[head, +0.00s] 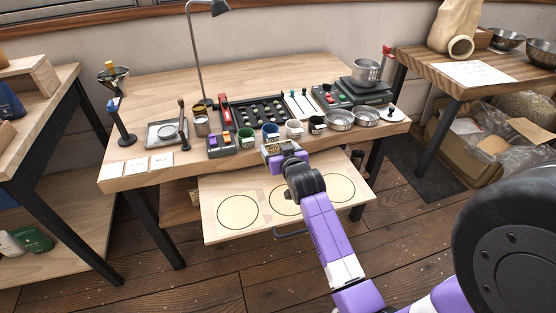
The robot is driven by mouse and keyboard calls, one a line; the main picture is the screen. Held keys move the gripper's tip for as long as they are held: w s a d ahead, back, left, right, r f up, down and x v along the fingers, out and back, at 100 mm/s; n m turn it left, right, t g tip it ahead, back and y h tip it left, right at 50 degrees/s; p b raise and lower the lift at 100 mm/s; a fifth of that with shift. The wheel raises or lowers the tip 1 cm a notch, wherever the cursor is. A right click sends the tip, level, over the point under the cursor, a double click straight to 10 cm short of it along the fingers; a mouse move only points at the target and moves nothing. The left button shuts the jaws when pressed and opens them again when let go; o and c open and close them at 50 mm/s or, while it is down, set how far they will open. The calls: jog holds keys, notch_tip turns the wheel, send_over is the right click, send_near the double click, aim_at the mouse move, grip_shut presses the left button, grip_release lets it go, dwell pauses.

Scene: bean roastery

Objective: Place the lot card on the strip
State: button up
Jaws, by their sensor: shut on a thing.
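My gripper (277,151) is at the front edge of the workbench, just in front of the row of small cups. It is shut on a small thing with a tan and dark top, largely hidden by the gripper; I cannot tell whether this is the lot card. Several white cards with dark marks, one of them a white card (137,166), lie in a row along the bench's front left edge. I cannot make out a separate strip under them.
The workbench (240,82) carries a lamp (202,60), small cups, metal bowls (340,120), a scale (366,90) and a dark sample tray (256,110). A pull-out board (268,222) with printed circles sticks out below my gripper. Shelves stand left, another table right.

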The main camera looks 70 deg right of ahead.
jog(key=shift+f+b, duration=0.35)
jog(key=shift+f, duration=1.9)
jog(key=shift+f, duration=0.15)
jog(key=o, duration=1.3)
jog(key=shift+o, duration=0.2)
